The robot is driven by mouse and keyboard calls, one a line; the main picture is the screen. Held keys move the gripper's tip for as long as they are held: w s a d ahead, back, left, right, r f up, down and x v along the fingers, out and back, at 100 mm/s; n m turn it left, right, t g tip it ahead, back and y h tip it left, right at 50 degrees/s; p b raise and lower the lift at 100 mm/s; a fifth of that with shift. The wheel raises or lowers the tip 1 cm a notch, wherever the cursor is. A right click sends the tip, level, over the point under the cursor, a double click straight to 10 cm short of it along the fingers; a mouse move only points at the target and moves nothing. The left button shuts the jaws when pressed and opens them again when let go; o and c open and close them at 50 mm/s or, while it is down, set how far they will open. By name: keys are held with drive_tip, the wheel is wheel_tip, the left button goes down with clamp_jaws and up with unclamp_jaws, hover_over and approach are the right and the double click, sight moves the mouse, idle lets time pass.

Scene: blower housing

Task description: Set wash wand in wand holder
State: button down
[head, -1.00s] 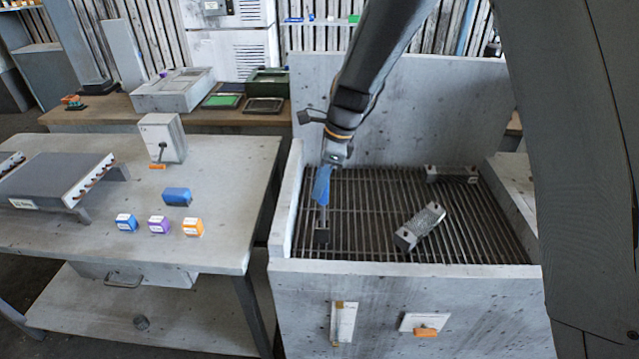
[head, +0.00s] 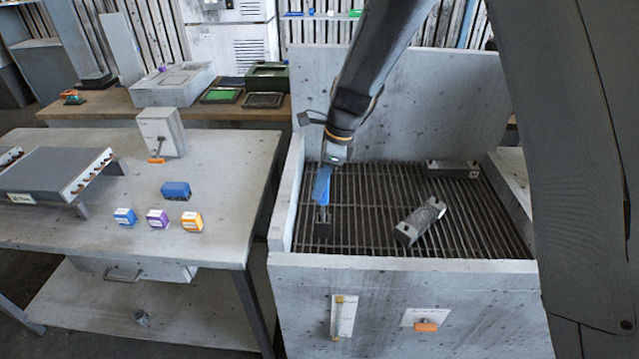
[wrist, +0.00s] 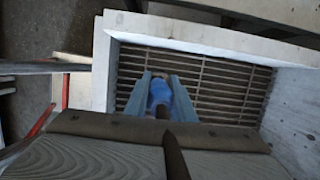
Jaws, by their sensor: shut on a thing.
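The wash wand shows as a blue part (head: 322,186) just under my gripper (head: 325,176), over the left side of a slatted basin. In the wrist view, my gripper (wrist: 158,88) is shut on this wand (wrist: 160,96), between two pale blue-grey fingers. The block may be the wand holder. I cannot tell whether the wand touches it or is seated in it.
The basin's slatted floor (head: 375,225) also bears a grey metal block (head: 420,221) in the middle and another (head: 452,168) at the back. Pale walls (head: 400,105) enclose it. A table (head: 235,205) on the left holds small coloured boxes and a blue piece (head: 176,190).

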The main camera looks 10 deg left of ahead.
drive_tip(key=shift+f, duration=0.2)
drive_tip(key=shift+f, duration=0.75)
idle(0.7)
drive_tip(key=c, duration=1.4)
unclamp_jaws()
drive_tip(key=shift+c, duration=0.2)
drive_tip(key=shift+b+v, duration=1.3)
drive_tip(key=shift+v, duration=2.6)
